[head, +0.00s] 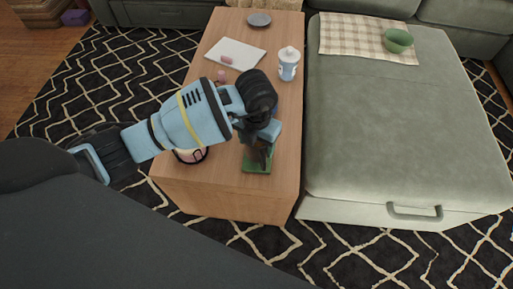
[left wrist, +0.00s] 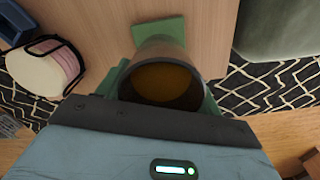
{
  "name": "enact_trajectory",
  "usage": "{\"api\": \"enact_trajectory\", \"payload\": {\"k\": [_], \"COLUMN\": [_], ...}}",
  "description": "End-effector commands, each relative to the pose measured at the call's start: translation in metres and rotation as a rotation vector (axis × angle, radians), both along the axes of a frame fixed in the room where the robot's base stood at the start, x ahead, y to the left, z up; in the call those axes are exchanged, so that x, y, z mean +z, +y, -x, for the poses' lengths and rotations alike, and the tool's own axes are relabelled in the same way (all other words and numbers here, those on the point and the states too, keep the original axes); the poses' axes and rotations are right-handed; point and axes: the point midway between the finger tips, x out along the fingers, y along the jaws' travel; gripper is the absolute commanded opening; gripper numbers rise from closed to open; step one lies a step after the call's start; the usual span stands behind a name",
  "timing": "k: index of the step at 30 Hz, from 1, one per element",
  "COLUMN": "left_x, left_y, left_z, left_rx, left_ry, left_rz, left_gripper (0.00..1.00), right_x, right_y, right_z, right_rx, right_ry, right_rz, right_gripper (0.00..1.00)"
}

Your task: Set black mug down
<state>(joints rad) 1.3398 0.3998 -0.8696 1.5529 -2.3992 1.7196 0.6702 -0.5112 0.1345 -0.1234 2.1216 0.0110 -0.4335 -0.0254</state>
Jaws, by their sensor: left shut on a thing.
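The black mug (head: 258,155) is at my left gripper (head: 262,143), over the near end of the wooden table (head: 225,185). In the left wrist view, I look into the mug's round opening (left wrist: 166,84), which is brownish-orange inside. The left gripper is shut on the mug, with greenish parts showing on both sides of it. A flat green piece (head: 257,168) lies on the table under or just behind the mug; it also shows in the left wrist view (left wrist: 158,29). I cannot tell whether the mug's base touches it. My right gripper is not in view.
A pink-and-white round item with a dark strap (left wrist: 44,70) is left of the mug. Farther back on the table are a white-and-blue lidded container (head: 288,65), a white sheet (head: 236,48) and a grey dish (head: 259,19). The green sectional (head: 400,125) borders the table's right side.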

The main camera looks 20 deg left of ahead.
Motion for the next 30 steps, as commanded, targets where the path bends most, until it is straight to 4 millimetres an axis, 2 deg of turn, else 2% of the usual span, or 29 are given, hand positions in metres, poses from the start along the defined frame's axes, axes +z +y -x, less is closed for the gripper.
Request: {"api": "enact_trajectory", "payload": {"k": [8,20,21,25,30], "left_x": [-0.034,-0.036,-0.037,-0.036,-0.036], "left_y": [0.000,0.000,0.000,0.000,0.000], "left_z": [0.001,0.000,0.001,0.001,0.001], "left_rx": [0.000,0.000,0.000,0.000,0.000], "left_ry": [0.002,0.000,0.001,0.001,0.001], "left_rz": [0.001,0.000,-0.001,-0.001,-0.001], "left_gripper": [0.30,0.30,0.70,0.87,0.88], "right_x": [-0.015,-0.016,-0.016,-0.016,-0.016], "right_y": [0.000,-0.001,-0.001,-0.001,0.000], "right_z": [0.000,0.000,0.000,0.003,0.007], "right_rx": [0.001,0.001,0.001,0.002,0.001], "right_ry": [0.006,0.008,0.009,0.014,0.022], "right_rz": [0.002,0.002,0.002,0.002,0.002], "right_gripper": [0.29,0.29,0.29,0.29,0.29]}}
